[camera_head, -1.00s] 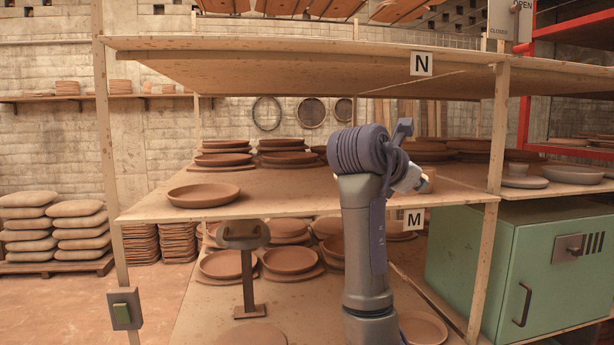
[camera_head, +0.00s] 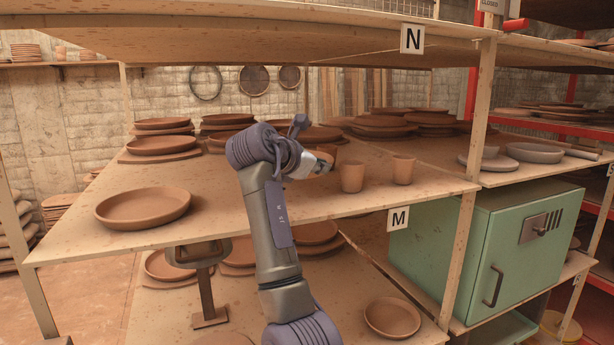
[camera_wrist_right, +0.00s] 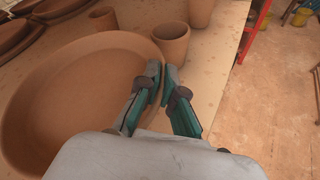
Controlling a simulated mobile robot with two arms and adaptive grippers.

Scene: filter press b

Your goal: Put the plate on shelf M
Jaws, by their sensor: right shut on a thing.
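A round terracotta plate (camera_wrist_right: 75,100) fills the left of the right wrist view. My right gripper (camera_wrist_right: 162,82) is shut on its rim, with one finger on each side. In the head view my right gripper (camera_head: 325,162) is over shelf M (camera_head: 260,200), near the cups, and my wrist hides much of what is behind it. The plate is low over the shelf boards; I cannot tell whether it touches them. The label M (camera_head: 398,219) is on the shelf's front edge. My left gripper is not in view.
Clay cups (camera_head: 352,177) stand close to the right gripper. Another plate (camera_head: 143,207) lies at the shelf's left front, with stacked plates (camera_head: 162,145) behind. Shelf N (camera_head: 250,45) is overhead. A post (camera_head: 466,190) and a green cabinet (camera_head: 490,245) are at the right.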

